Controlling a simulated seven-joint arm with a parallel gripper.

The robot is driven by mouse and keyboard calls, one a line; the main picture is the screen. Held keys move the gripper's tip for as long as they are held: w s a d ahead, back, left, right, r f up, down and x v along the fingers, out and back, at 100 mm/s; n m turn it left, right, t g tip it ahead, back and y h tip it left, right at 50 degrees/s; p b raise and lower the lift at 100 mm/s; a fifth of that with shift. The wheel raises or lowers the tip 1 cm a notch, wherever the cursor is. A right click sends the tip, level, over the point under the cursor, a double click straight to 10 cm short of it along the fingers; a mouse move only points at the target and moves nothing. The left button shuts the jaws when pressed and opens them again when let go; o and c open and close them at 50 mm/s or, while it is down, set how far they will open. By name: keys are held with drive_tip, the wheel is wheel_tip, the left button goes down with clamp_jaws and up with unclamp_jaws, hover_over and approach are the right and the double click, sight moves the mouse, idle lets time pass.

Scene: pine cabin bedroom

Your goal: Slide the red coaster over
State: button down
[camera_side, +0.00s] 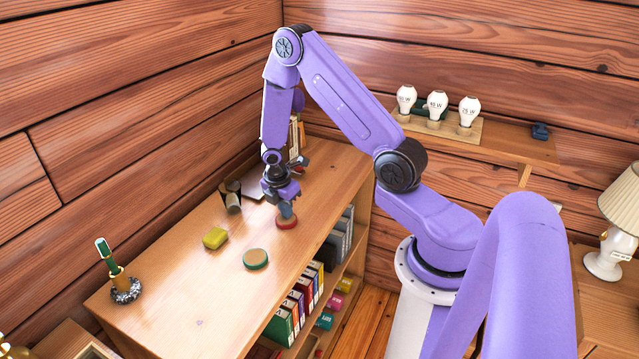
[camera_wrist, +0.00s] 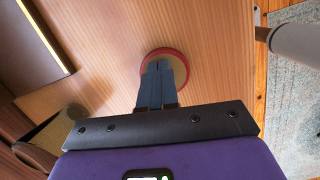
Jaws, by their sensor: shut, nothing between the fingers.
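The red coaster (camera_side: 286,223) lies flat on the wooden shelf top (camera_side: 190,300), close to its right edge. In the wrist view the coaster (camera_wrist: 184,64) shows a red rim and a tan top, partly hidden by my fingers. My gripper (camera_side: 286,212) points down with its fingers shut and empty, the tips over the coaster. In the wrist view the closed fingers of my gripper (camera_wrist: 159,68) overlap the coaster's middle. I cannot tell whether the tips touch it. A second round coaster with a green rim (camera_side: 255,260) lies nearer the camera.
A pen holder (camera_side: 125,288) stands at the near left end. Books (camera_side: 293,305) fill the shelf below. Bare wood lies between the pen holder and the green-rimmed coaster.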

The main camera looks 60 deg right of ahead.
drive_tip(key=shift+s+a+f, duration=0.2)
drive_tip(key=shift+a+f, duration=0.1)
drive_tip(key=shift+a, duration=0.2)
drive_tip(key=shift+d+r, duration=0.1)
drive_tip(key=shift+r, duration=0.6)
drive_tip(key=shift+a, duration=0.3)
drive_tip(key=a, duration=0.3)
drive_tip(key=w+a, duration=0.1)
drive_tip(key=a, duration=0.6)
drive_tip(key=shift+w+a+r, duration=0.1)
drive_tip(key=shift+w+a, duration=0.25)
drive_tip(key=shift+a, duration=0.05)
drive_tip(key=shift+a+r, duration=0.15)
drive_tip(key=shift+a, duration=0.3)
drive_tip(key=s+a+r+m+t, duration=0.1)
drive_tip(key=s+a+r, duration=0.3)
drive_tip(key=r, duration=0.2)
drive_tip(key=s+a+r+m, duration=0.1)
drive_tip(key=s+a+r, duration=0.25)
drive_tip(key=r, duration=0.35)
drive_tip(key=s+r+y, duration=0.1)
drive_tip(key=s+r, duration=0.3)
drive_tip(key=s, duration=0.5)
drive_tip(key=s+r+m+y, duration=0.1)
drive_tip(key=s+r, duration=0.3)
drive_tip(key=s, duration=0.6)
drive_tip(key=shift+s+d+m+g, duration=0.25)
drive_tip(key=shift+d+m+g, duration=0.05)
